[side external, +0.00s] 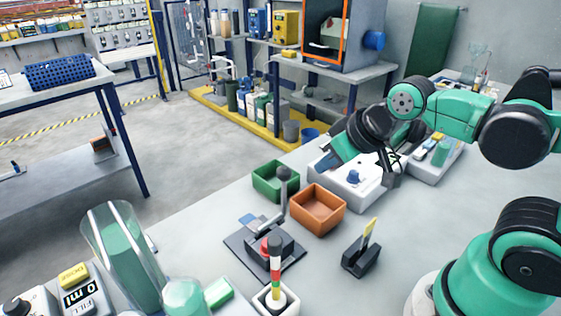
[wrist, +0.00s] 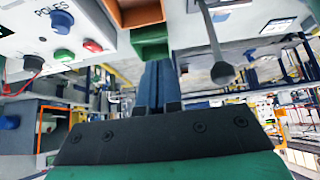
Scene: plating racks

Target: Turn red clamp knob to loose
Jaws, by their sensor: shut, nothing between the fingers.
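In the side external view, a dark fixture plate (side external: 238,250) lies on the bench with an upright grey lever (side external: 283,190) topped by a ball. A small red knob (side external: 264,248) shows low on this fixture, partly hidden by dark parts; its setting cannot be read. My gripper (side external: 326,164) is above the bench, behind and to the right of the fixture, apart from the knob. In the wrist view its fingers (wrist: 158,85) are together and hold nothing. The lever (wrist: 213,45) hangs inverted to their right; I cannot make out the red knob there.
A green bin (side external: 265,187) and an orange bin (side external: 318,226) stand between gripper and fixture. A white control box (side external: 350,196) with a blue knob lies below the gripper. A striped rod (side external: 275,265) stands before the fixture, and a black holder (side external: 360,262) to its right.

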